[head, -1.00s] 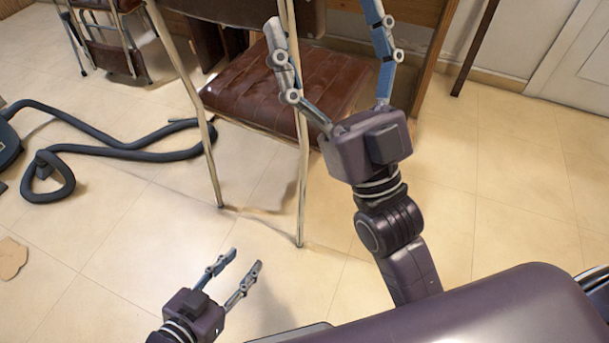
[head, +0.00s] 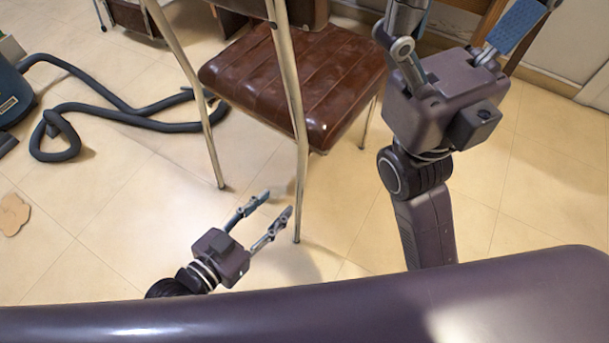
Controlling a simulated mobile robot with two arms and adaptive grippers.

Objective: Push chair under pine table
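The chair (head: 290,82) has a brown quilted leather seat and thin metal legs, and stands upright in the upper middle. The top of it is cut off by the frame. A wooden upright (head: 490,24), which may belong to the pine table, shows behind my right gripper; most of the table is hidden or out of frame. My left gripper (head: 278,201) is open and empty, low in front of the chair beside a near metal leg. My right gripper (head: 465,22) is spread open right of the chair, its fingertips beyond the top edge.
A vacuum cleaner (head: 12,95) with a dark hose (head: 130,122) lies on the tiled floor at left, its hose reaching near the chair's left leg. A tan flat piece (head: 13,214) lies at far left. The floor at right is clear.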

